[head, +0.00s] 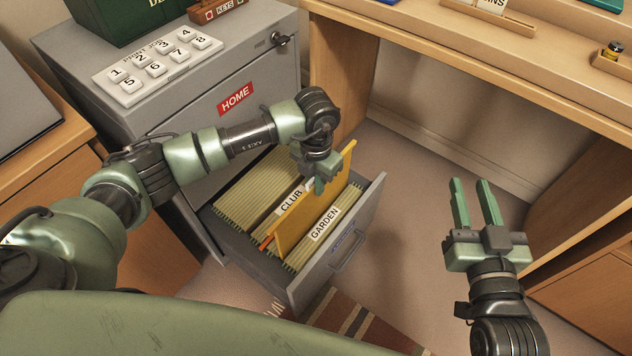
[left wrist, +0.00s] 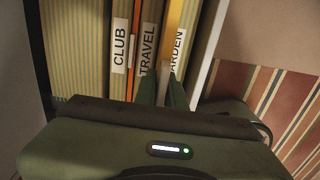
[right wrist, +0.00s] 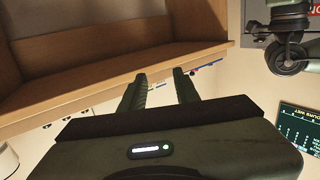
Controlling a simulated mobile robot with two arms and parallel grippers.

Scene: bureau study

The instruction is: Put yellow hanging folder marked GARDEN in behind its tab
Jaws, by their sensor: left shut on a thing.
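The yellow hanging folder (head: 312,202) stands upright in the open drawer, between the CLUB tab (head: 291,201) and the GARDEN tab (head: 325,223). Its top rises above the green files, and its lower edge is hidden. My left gripper (head: 321,186) is shut on its upper edge. The left wrist view shows the folder (left wrist: 175,14) beside the partly covered GARDEN tab (left wrist: 177,48), with the TRAVEL tab (left wrist: 147,50) on its other side; the left fingers (left wrist: 162,88) are close together there. My right gripper (head: 474,204) is open and empty, right of the drawer.
The drawer (head: 374,200) belongs to a grey cabinet (head: 200,104) with a red HOME label. A number-button panel (head: 158,64) sits on top. A wooden desk (head: 480,60) stands at the right. Floor right of the drawer is clear; a striped rug (head: 350,322) lies in front.

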